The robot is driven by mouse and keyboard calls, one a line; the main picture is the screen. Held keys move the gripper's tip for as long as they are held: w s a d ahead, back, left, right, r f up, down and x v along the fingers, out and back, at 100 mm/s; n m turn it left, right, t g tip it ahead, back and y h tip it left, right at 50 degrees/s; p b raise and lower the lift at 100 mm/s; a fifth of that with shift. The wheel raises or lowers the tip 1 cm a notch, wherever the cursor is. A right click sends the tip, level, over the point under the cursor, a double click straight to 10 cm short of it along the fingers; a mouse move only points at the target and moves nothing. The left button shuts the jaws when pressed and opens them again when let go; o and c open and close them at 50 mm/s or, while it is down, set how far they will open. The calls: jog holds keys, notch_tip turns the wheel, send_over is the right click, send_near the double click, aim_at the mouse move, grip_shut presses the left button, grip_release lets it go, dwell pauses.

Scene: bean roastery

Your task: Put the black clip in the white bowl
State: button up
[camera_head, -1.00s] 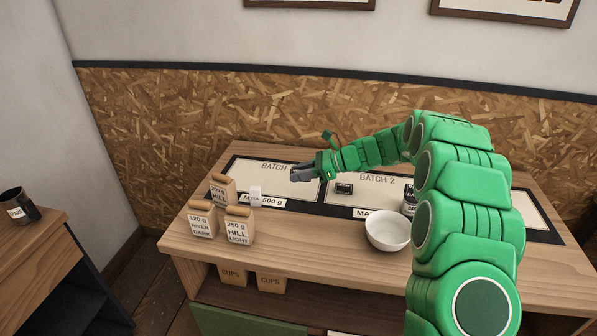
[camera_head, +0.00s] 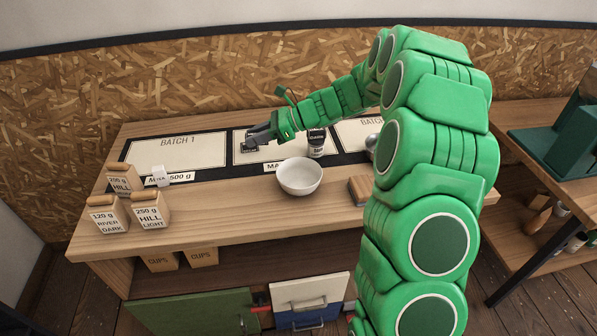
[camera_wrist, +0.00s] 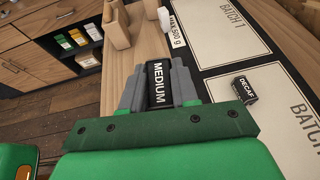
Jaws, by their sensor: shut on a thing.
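My gripper (camera_head: 257,136) is shut on a black clip (camera_wrist: 158,82) with white lettering MEDIUM, held upright between the grey fingers in the wrist view. In the head view the gripper is above the BATCH 2 mat (camera_head: 275,153), and the held clip cannot be made out. A second small black piece (camera_wrist: 244,90), marked DECAF, lies on that mat; it shows just below the fingers in the head view (camera_head: 249,148). The white bowl (camera_head: 300,177) stands on the counter in front of the mat, to the right of and nearer than my gripper. Its visible inside looks empty.
A dark-labelled jar (camera_head: 317,143) stands behind the bowl. A wooden block (camera_head: 361,189) lies right of it. Several labelled tan bags (camera_head: 150,211) and a small white item (camera_head: 160,175) stand at the left. Bare counter (camera_head: 232,204) lies between bags and bowl.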

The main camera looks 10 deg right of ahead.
jog(key=s+d+r+m+t, duration=0.2)
jog(key=s+d, duration=0.5)
jog(key=s, duration=0.2)
jog(key=s+d+r+m+t, duration=0.1)
jog(key=s+d+r+t, duration=0.1)
jog(key=s+d, duration=0.6)
jog(key=shift+h, duration=0.4)
jog(key=shift+w+a+f, duration=0.15)
jog(key=shift+w+f, duration=2)
jog(key=shift+w, duration=0.05)
jog(key=shift+w+a+f, duration=0.15)
jog(key=shift+w+f, duration=1.95)
jog(key=shift+w, duration=0.15)
jog(key=shift+w+a+f, duration=0.15)
jog(key=shift+w+f, duration=2)
jog(key=shift+w, duration=0.05)
jog(key=shift+f, duration=0.2)
jog(key=o, duration=1)
